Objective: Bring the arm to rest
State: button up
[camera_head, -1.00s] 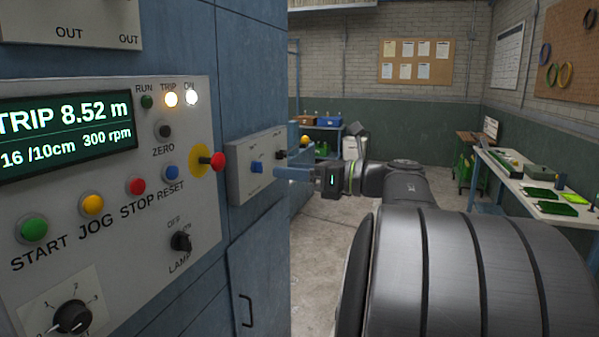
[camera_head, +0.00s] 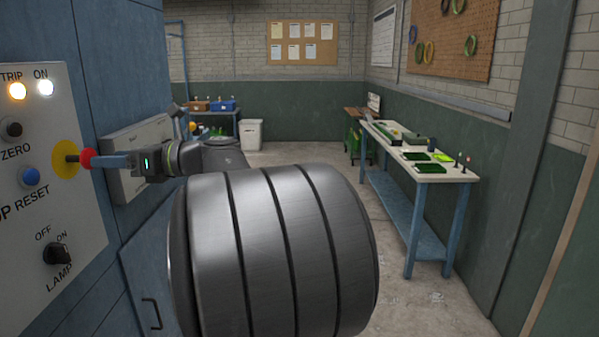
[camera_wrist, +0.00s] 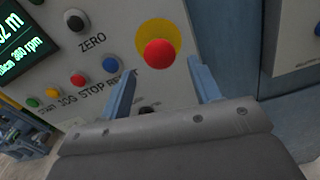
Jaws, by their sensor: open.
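My gripper (camera_head: 98,161) is open and empty, with its blue fingers pointing at the grey control panel (camera_head: 95,225). In the wrist view the two fingers (camera_wrist: 163,68) are spread apart. The red mushroom button (camera_wrist: 160,54) on its yellow disc (camera_wrist: 168,29) shows between and beyond them. In the head view the fingers lie close to the red button (camera_head: 87,159) and overlap its edge in the picture. I cannot tell whether they touch it. My arm stretches across the middle of the head view.
The panel carries a lit TRIP lamp (camera_head: 17,91), a lit ON lamp (camera_head: 45,88) and a LAMP switch (camera_head: 57,254). A grey box (camera_head: 128,145) juts from the blue cabinet beside the gripper. A workbench (camera_head: 384,131) with green trays stands right; floor before it is clear.

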jog(key=a, duration=0.5)
jog(key=shift+a, duration=0.4)
